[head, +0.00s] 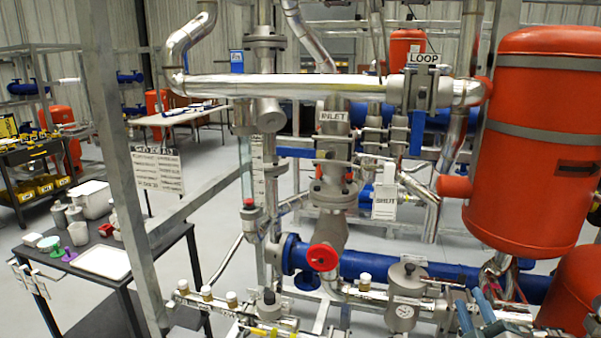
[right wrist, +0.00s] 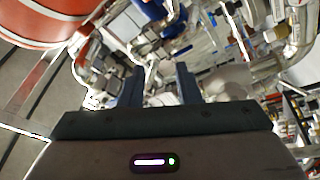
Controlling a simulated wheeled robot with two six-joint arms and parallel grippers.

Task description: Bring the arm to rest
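My right gripper (head: 474,309) shows at the lower right of the head view, in front of the pipework. Its two dark blue fingers stand apart. In the right wrist view the gripper (right wrist: 161,80) has a clear gap between its fingers, with only blurred pipes and fittings behind it. It holds nothing that I can see. My left gripper is not in either view.
A large red tank (head: 545,130) stands close at the right. A red handwheel (head: 322,257), a grey capped fitting (head: 403,300) and a blue pipe (head: 375,265) lie left of the gripper. A dark bench (head: 75,283) with a white tray (head: 102,262) stands at the left.

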